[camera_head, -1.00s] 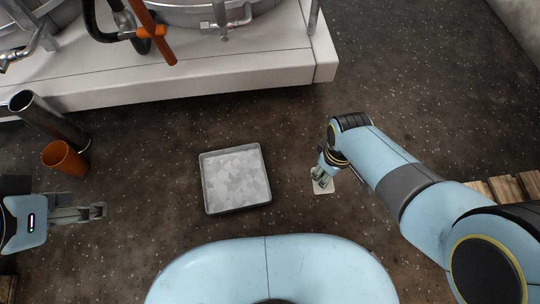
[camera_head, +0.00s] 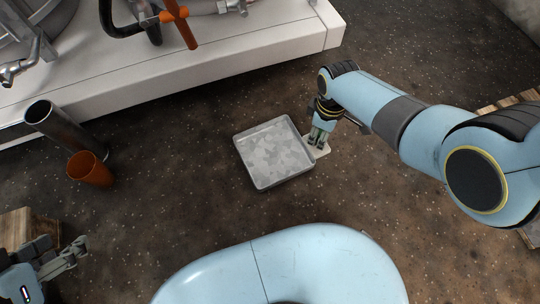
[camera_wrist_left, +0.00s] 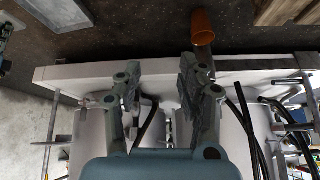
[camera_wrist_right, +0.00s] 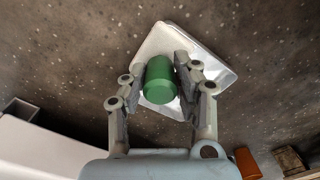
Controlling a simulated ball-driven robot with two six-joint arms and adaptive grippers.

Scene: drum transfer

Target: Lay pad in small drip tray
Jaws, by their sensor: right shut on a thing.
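The small drip tray (camera_head: 273,153), a shallow square grey metal tray, lies on the floor near the middle of the head view. My right gripper (camera_head: 317,141) is at the tray's right edge, with the thin pale pad (camera_head: 322,152) at its tips. In the right wrist view its fingers are shut on a green cylinder (camera_wrist_right: 160,80), which looks like the pad's grip. A pale square surface lies behind it; I cannot tell how much is pad and how much tray. My left gripper (camera_head: 78,250) is open and empty at lower left.
An orange cup (camera_head: 90,169) and a dark metal tube (camera_head: 62,125) stand on the floor at left. A white plinth (camera_head: 200,78) with tanks and pipes fills the back. Wooden slats (camera_head: 510,101) lie at far right. The floor around the tray is clear.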

